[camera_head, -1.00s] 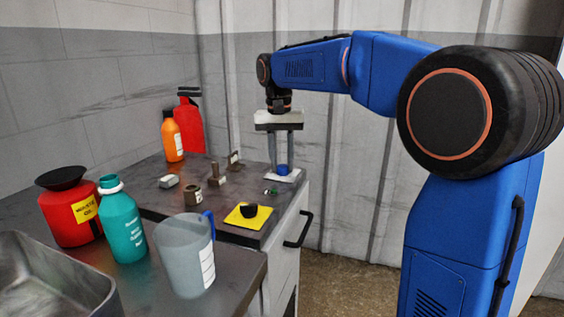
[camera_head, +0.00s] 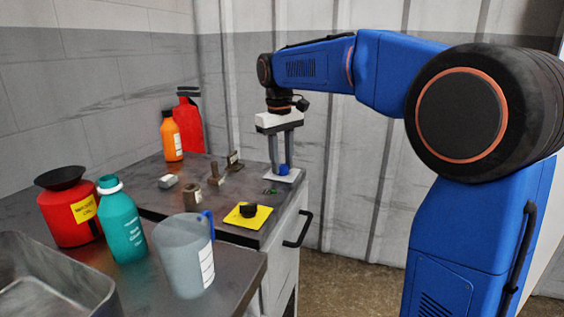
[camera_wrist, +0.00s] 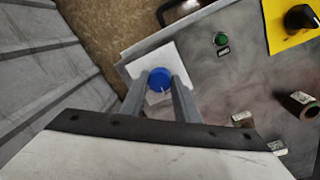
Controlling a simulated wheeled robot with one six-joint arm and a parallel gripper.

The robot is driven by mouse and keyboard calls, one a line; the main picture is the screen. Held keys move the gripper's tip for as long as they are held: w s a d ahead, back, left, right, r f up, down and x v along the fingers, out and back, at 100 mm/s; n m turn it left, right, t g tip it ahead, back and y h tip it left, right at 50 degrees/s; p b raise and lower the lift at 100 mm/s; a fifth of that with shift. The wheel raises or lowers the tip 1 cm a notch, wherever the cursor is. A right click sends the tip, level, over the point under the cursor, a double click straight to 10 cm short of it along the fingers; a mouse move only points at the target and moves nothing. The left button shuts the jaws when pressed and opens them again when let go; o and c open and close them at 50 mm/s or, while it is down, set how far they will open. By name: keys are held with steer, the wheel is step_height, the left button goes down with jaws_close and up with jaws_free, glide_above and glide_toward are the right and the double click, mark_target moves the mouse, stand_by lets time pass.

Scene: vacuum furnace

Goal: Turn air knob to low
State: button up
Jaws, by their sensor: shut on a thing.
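The blue round knob (camera_wrist: 160,80) sits on a white plate (camera_wrist: 172,58) near the corner of the dark bench top; a small white mark shows on its face. In the head view the knob (camera_head: 284,169) is partly covered by the fingers, above the white plate (camera_head: 293,177). My gripper (camera_head: 279,168) points straight down with its two grey fingers on either side of the knob. In the wrist view my gripper (camera_wrist: 160,84) is shut on the blue knob. I cannot read any labels on the plate.
A yellow plate with a black knob (camera_head: 248,210) and a green button (camera_wrist: 221,39) are close by. A brown cylinder (camera_head: 193,194) and small fittings stand left. A clear jug (camera_head: 185,258), teal bottle (camera_head: 121,225) and red waste oil can (camera_head: 70,216) stand nearer.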

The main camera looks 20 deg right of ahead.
mark_target(282, 168)
stand_by(0.4)
steer(key=o, duration=1)
steer(key=shift+o, duration=0.2)
step_height(282, 168, up, 17)
steer(key=shift+s+a+r, duration=0.15)
steer(key=shift+a+r, duration=0.05)
steer(key=shift+a, duration=0.25)
steer(key=shift+s, duration=0.1)
steer(key=s+d+f+m+t, duration=0.1)
steer(key=s+d+f, duration=0.1)
steer(key=s+f, duration=0.9)
steer(key=s+d+f+m+t, duration=0.1)
steer(key=s+d+f+t, duration=0.1)
steer(key=s+f, duration=0.8)
steer(key=s+d+f+m+t, duration=0.1)
steer(key=s+d+f, duration=0.3)
steer(key=s+f, duration=0.7)
steer(key=shift+s+f+m+t+y, duration=0.3)
steer(key=shift+s+f+m, duration=0.1)
steer(key=shift+f, duration=0.5)
